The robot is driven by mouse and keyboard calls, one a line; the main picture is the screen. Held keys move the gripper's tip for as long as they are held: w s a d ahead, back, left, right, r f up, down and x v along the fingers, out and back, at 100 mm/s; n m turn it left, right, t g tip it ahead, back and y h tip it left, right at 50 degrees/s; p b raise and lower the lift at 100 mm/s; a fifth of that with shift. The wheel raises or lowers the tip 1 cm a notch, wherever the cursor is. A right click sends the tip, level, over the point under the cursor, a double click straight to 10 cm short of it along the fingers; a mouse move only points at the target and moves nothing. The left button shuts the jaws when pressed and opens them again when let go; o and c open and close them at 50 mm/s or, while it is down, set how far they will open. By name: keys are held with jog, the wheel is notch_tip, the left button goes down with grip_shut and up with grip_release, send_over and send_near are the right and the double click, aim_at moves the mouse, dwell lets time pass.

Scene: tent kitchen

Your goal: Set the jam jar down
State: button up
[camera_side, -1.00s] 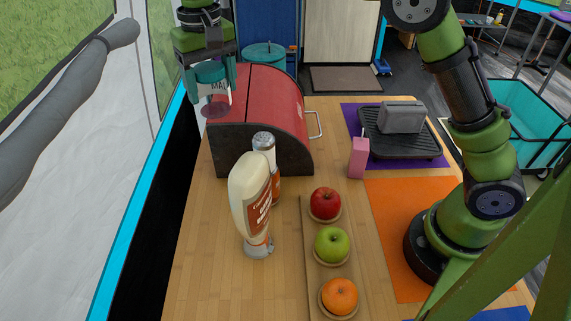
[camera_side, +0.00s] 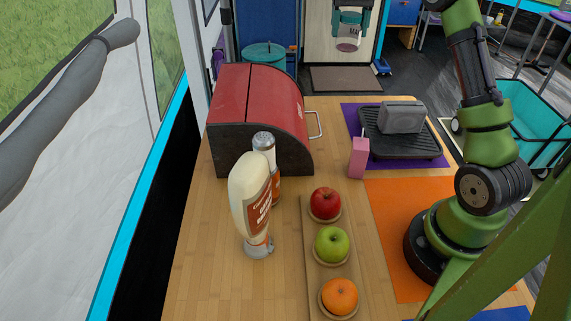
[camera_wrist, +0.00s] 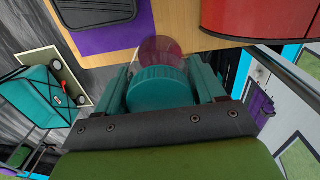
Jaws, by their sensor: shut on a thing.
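The jam jar (camera_side: 347,45) is held in my gripper (camera_side: 350,22), high at the top of the side view, in line with the pale door panel behind. Its dark reddish jam shows at the bottom and the jar looks upright. In the wrist view, the jar's teal lid (camera_wrist: 160,89) sits between the two teal fingers of my gripper (camera_wrist: 163,88), with the reddish jar body (camera_wrist: 160,50) beyond it. My gripper is shut on the jar, which hangs in the air, apart from the wooden counter (camera_side: 215,270).
A red bread box (camera_side: 255,105) stands at the counter's back left. A grey toaster (camera_side: 402,117) sits on a dark tray, with a pink carton (camera_side: 358,158) beside it. The counter's front left is bare.

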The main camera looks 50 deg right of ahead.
jog(key=shift+s+d, duration=0.25)
jog(key=shift+d, duration=0.25)
jog(key=shift+s+d, duration=0.25)
jog(key=shift+d, duration=0.2)
notch_tip(320, 180, down, 16)
jog(key=shift+f, duration=2.45)
jog(key=shift+f, duration=0.1)
jog(key=o, duration=1.3)
jog(key=shift+f, duration=0.1)
